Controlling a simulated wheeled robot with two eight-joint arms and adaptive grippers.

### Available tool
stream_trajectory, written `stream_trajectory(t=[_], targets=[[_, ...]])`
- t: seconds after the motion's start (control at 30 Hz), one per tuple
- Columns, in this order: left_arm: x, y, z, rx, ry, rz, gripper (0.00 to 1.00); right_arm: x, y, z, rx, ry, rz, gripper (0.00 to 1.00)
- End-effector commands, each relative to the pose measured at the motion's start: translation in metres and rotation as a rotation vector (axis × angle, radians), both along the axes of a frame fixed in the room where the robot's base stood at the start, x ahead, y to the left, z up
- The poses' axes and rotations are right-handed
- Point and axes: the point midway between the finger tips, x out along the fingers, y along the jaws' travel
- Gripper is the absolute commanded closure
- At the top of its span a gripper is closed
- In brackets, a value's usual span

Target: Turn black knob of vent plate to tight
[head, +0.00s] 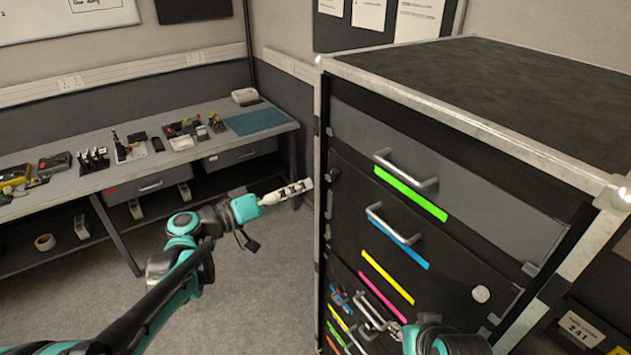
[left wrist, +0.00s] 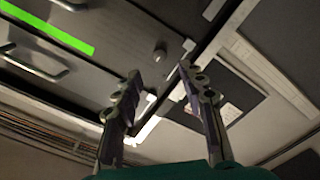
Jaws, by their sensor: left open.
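A small dark knob (head: 334,174) sticks out at the left edge of a dark panel (head: 352,205) on the cabinet front. It also shows in the left wrist view (left wrist: 160,53), just beyond the fingertips. My left gripper (head: 307,184) is to the left of the knob in the head view, pointing toward the cabinet. In the left wrist view my left gripper (left wrist: 159,70) has its two fingers apart, with nothing between them. The knob's turn mark cannot be read. My right gripper (head: 378,318) is low in front of the cabinet, and its jaws are unclear.
The cabinet has bar handles (head: 407,172) and coloured strips, including a green one (head: 411,194), right of the knob. A metal frame post (head: 319,150) runs along its left edge. A workbench (head: 75,190) with tools stands at the left. Open floor lies between.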

Motion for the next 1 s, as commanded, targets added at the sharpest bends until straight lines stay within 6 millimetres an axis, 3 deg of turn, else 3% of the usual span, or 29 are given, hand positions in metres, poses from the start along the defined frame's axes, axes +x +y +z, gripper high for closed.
stream_trajectory(t=[0.1,0.27,0.77,0.87,1.0], targets=[[-0.012,0.018,0.0,0.001,0.0,0.004,0.59,0.0,0.0,0.0,0.0,0.0,0.0,0.67],[-0.021,0.029,0.0,0.001,0.0,0.001,0.59,0.0,0.0,0.0,0.0,0.0,0.0,0.67],[-0.024,0.03,-0.001,0.004,0.004,-0.001,0.59,0.0,0.0,0.0,0.0,0.0,0.0,0.67],[-0.032,0.023,-0.014,0.044,0.045,-0.002,0.59,0.0,0.0,-0.004,0.0,0.0,0.0,0.67],[-0.068,0.004,-0.065,0.211,0.199,0.017,0.59,0.0,0.0,-0.018,0.0,0.0,0.0,0.67]])
